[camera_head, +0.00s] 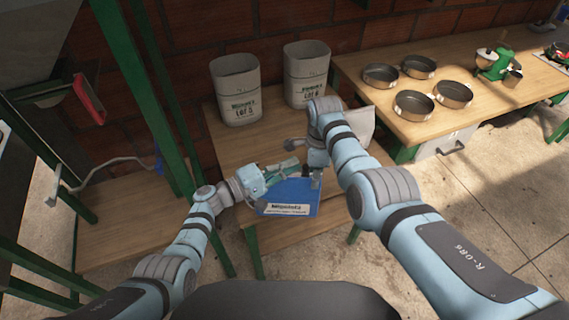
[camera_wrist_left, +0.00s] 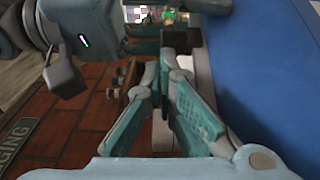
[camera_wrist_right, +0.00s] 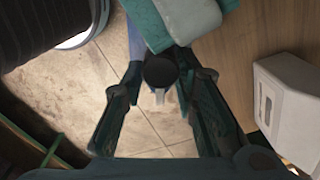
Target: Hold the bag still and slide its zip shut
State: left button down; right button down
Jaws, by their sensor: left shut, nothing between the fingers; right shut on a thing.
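The blue bag (camera_head: 290,196) with a white label lies at the front of the small wooden table. Its blue side fills the right of the left wrist view (camera_wrist_left: 275,65). My left gripper (camera_head: 287,168) is shut with nothing between its fingers, lying along the bag's top edge. My right gripper (camera_head: 316,182) comes down at the bag's right end, shut on a dark rounded piece (camera_wrist_right: 160,71), which looks like the zip slider. The left gripper's teal finger (camera_wrist_right: 185,18) is close beside it. The zip line itself is mostly hidden by the grippers.
Two printed sacks (camera_head: 236,92) (camera_head: 306,75) stand at the back of the table. A pale object (camera_head: 358,124) is partly behind my right arm. A bench (camera_head: 450,65) with several round pans is at right. A green post (camera_head: 140,85) rises close to my left arm.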

pick_arm(q)
jog(key=shift+d, duration=1.25)
jog(key=shift+a, duration=0.15)
jog(key=a, duration=0.4)
jog(key=shift+w+a+f, duration=0.1)
jog(key=shift+w+a, duration=0.2)
jog(key=v, duration=0.9)
pick_arm(e)
jog(key=c, duration=1.2)
grip_release()
